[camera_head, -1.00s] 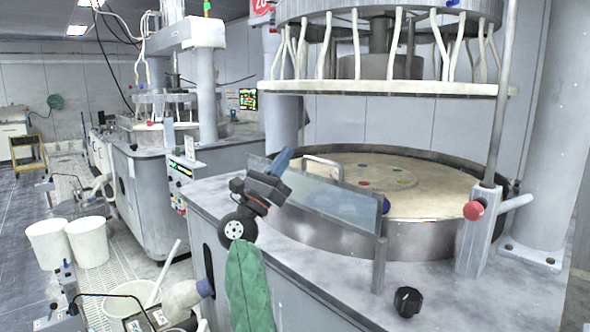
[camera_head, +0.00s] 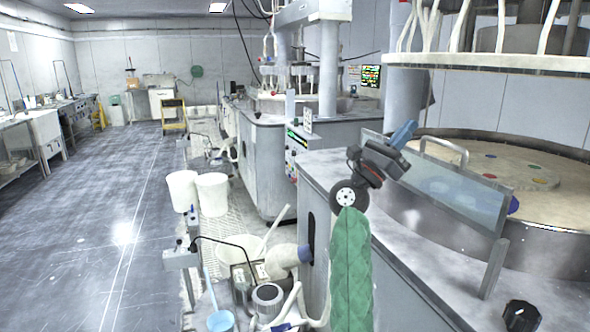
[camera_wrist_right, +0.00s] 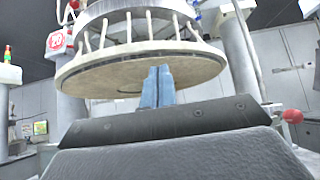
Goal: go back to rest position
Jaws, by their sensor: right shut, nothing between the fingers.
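My right gripper (camera_head: 406,132) is raised in front of the near polishing machine, its blue fingers pointing up and to the right. In the head view it overlaps the clear splash panel (camera_head: 447,190); I cannot tell whether they touch. In the right wrist view the blue fingers (camera_wrist_right: 158,86) are together with nothing between them, in front of the machine's upper disc (camera_wrist_right: 140,70). My right arm wears a green quilted sleeve. My left gripper is in neither view.
The near machine's grey worktop (camera_head: 420,252), round platen (camera_head: 540,185) and black knob (camera_head: 521,316) lie to the right. White buckets (camera_head: 212,192), a hose and a blue ladle (camera_head: 221,321) are left of the machine. The floor (camera_head: 90,240) at left is open.

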